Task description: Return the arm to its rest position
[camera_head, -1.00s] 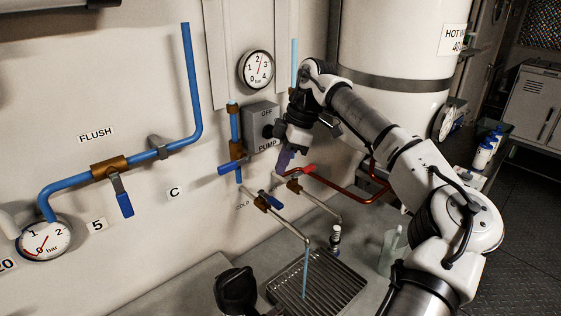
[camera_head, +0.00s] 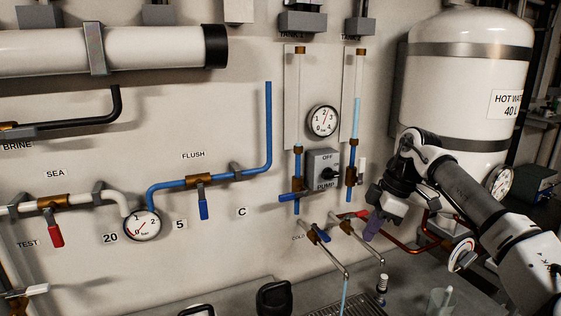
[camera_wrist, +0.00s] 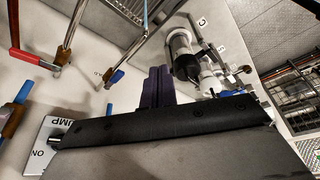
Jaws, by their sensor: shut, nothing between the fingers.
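My gripper (camera_head: 371,230) hangs in front of the wall, right of the pump switch box (camera_head: 323,168) and close to the red-handled tap (camera_head: 352,215). Its dark purple fingers point down and are closed together with nothing between them. I cannot tell whether they touch the tap. My arm is bent and reaches in from the right.
The white hot water tank (camera_head: 465,85) stands behind my arm, with a red pipe (camera_head: 405,246) below it. A blue-handled tap (camera_head: 320,233) has a blue stream under its spout. A drain grate (camera_head: 350,309) and clear beaker (camera_head: 440,299) are below.

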